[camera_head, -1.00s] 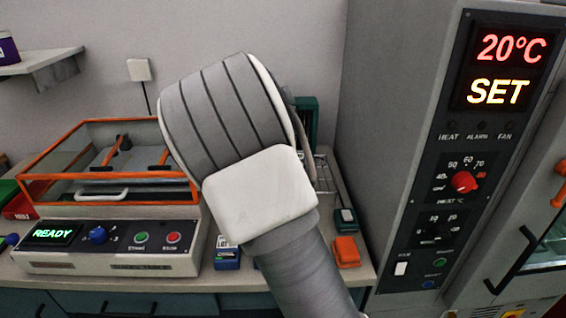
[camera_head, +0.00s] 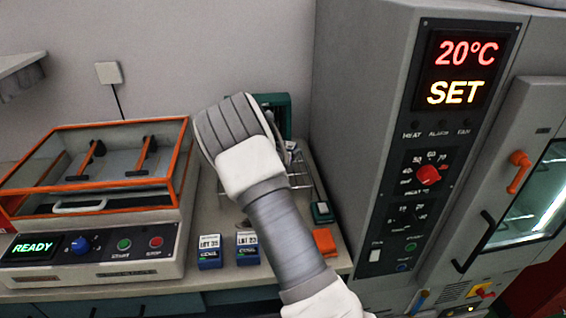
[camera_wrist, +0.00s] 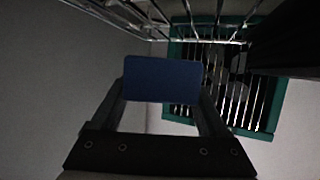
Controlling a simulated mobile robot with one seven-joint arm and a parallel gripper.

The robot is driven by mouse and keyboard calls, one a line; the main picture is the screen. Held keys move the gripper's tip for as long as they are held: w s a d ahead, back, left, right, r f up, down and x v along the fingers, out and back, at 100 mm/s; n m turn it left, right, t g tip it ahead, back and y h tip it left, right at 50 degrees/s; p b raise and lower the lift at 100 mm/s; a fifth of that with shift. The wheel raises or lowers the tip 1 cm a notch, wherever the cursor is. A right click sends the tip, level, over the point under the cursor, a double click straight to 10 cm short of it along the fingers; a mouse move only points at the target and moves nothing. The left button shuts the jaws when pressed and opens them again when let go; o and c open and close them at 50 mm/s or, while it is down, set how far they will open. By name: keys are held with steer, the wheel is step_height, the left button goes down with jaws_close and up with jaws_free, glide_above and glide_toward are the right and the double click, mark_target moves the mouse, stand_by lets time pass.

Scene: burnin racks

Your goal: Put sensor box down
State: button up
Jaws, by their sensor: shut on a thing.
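A blue sensor box (camera_wrist: 162,72) is held between the two fingers of my gripper (camera_wrist: 163,88) in the wrist view. Its plain blue face points at the wrist camera. In the head view my arm hides the gripper and the held box. Two more blue boxes with white labels, one reading like LOT 35 (camera_head: 209,252) and one like LOT 23 (camera_head: 247,249), stand upright side by side on the bench, left of my forearm.
Wire bars (camera_wrist: 150,14) and a green barred frame (camera_wrist: 262,128) are close to the gripper. A wire rack stands behind my arm. An orange-framed machine (camera_head: 100,272) reading READY is at left; a tall grey oven (camera_head: 345,130) at right. An orange item (camera_head: 324,241) lies on the bench.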

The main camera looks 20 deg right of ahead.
steer(key=shift+f, duration=1.85)
steer(key=shift+f+b, duration=0.25)
steer(key=shift+b, duration=0.15)
steer(key=o, duration=1.4)
steer(key=shift+r, duration=0.1)
